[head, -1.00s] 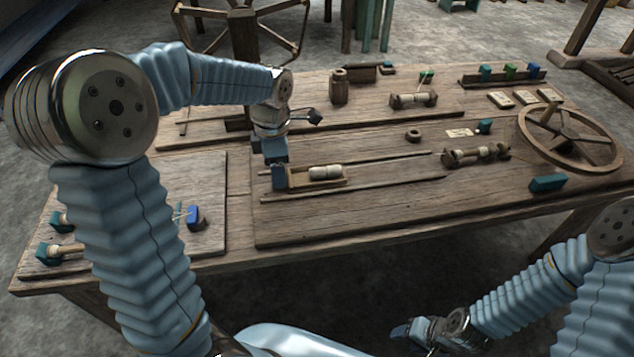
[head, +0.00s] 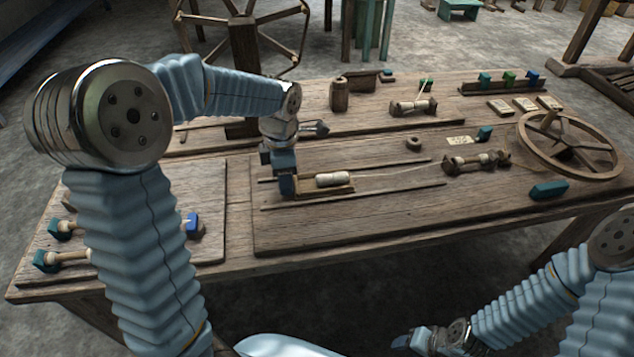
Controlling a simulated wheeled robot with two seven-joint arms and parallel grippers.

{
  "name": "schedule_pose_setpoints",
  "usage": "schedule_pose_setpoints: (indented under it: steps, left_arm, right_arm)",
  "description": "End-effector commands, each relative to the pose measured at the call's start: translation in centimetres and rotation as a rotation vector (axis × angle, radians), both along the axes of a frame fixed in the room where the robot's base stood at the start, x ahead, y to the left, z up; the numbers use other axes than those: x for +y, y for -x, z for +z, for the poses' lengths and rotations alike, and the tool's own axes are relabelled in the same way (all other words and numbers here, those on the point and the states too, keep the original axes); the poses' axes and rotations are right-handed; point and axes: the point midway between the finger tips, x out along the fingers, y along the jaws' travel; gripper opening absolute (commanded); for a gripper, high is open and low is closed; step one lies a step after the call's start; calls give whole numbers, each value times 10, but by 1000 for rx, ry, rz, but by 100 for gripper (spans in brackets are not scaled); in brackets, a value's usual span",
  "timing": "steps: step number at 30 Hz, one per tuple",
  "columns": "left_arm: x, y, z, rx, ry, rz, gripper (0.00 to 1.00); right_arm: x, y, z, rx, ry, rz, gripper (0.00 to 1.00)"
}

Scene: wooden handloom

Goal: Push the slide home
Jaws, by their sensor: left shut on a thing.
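A pale thread runs from the roll towards a spool holder (head: 477,160) on the right. My right gripper (head: 402,341) is low in front of the table, away from the slide, its finger gap unclear.
A spoked wooden wheel (head: 525,138) and a teal block (head: 549,190) are at the right. A small ring (head: 413,143) lies behind the back rail. The rails' channel right of the slide is clear except for the thread.

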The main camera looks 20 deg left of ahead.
Motion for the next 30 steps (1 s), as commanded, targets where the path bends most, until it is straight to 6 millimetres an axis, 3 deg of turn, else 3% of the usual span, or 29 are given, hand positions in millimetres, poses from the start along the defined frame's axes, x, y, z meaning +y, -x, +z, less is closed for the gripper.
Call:
schedule_pose_setpoints:
  steps: [26,30]
  left_arm:
    - [-140,-86,3,-2,-1,-3,11]
    - [-162,-99,0,-2,0,-2,11]
  right_arm:
    - [0,0,48,0,0,0,53]
    - [0,0,44,0,0,0,53]
